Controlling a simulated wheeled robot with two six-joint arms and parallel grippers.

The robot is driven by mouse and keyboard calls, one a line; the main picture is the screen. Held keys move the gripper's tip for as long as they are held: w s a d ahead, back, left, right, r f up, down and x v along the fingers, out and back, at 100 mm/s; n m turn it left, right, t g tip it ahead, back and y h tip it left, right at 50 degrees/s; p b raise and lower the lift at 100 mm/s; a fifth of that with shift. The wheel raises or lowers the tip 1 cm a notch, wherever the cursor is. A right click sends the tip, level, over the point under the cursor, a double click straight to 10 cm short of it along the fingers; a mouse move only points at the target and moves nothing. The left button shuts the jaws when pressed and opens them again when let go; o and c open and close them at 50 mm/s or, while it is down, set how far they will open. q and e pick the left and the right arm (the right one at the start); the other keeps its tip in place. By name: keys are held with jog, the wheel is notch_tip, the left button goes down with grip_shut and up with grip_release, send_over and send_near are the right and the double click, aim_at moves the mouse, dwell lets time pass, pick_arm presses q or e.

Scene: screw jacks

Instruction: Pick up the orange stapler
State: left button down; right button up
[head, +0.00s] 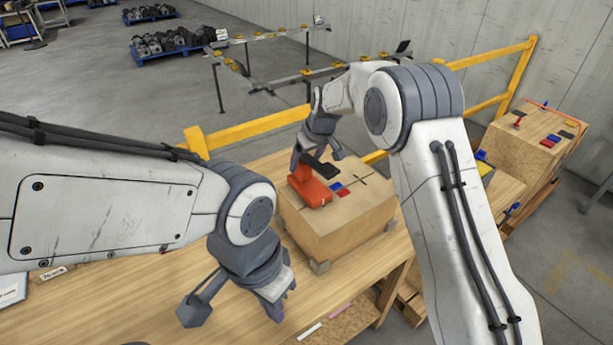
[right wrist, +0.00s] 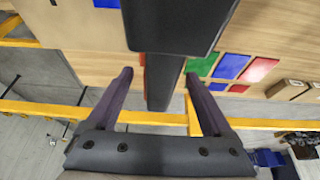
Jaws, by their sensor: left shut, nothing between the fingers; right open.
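The orange stapler (head: 308,190) stands on top of a cardboard-brown box on the wooden table, below my right gripper in the head view. My right gripper (head: 318,158) is open just above and behind it. In the right wrist view, a dark elongated thing lies between the spread fingers of this gripper (right wrist: 158,80), with small red-orange edges beside it; I cannot tell whether it touches them. My left gripper (head: 277,308) is shut and empty, low over the table in front of the box.
Small blue (head: 336,187) and red (head: 344,193) pieces and a black flat piece (head: 325,170) lie on the box (head: 345,232). A yellow rail (head: 240,131) runs behind the table. Another box (head: 530,140) with small items stands at right.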

jog(key=shift+p+x, duration=0.35)
jog(key=shift+x, duration=1)
grip_shut()
jog(key=shift+w+r, duration=0.15)
dwell(0.4)
